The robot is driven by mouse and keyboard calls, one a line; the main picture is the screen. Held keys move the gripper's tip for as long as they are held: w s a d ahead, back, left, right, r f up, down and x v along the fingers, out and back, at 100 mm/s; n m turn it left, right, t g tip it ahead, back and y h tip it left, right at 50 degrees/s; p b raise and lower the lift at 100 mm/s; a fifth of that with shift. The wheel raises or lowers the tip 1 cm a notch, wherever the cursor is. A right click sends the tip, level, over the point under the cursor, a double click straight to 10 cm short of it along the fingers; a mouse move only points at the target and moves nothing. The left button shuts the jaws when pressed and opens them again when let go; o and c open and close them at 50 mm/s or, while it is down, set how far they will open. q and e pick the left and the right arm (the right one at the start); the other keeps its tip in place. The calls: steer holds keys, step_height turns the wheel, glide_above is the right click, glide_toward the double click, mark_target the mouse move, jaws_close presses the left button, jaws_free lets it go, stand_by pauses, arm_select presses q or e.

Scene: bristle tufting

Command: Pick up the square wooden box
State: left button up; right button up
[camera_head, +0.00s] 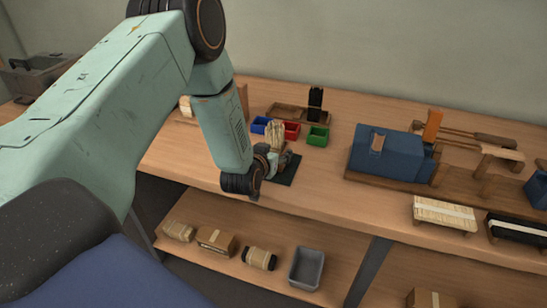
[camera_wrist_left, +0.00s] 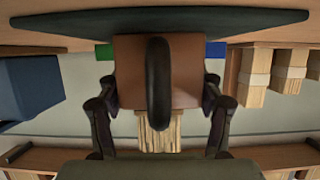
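A brown square wooden box (camera_wrist_left: 130,70) is in the middle of the left wrist view, which shows the scene upside down. A dark loop crosses its face, and a bundle of pale bristles (camera_wrist_left: 158,138) sticks out of it. My left gripper (camera_wrist_left: 159,85) has one finger on each side of the box, close to its edges; I cannot tell whether they press on it. In the head view my left gripper (camera_head: 283,160) is low over a dark mat (camera_head: 286,175), beside the bristles (camera_head: 275,136), and hides most of the box. My right gripper is not in view.
Small blue (camera_head: 260,125), red (camera_head: 292,130) and green (camera_head: 318,136) bins stand behind the mat. A large blue machine (camera_head: 380,155) is to the right. A bristle bundle (camera_head: 445,212) lies near the front edge. The bench between mat and machine is clear. A lower shelf holds a grey bin (camera_head: 306,268).

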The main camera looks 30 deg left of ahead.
mark_target(273, 131)
arm_select(q)
steer(key=shift+r, duration=0.1)
steer(key=c, duration=0.7)
step_height(273, 131, up, 10)
steer(key=shift+p, duration=1.2)
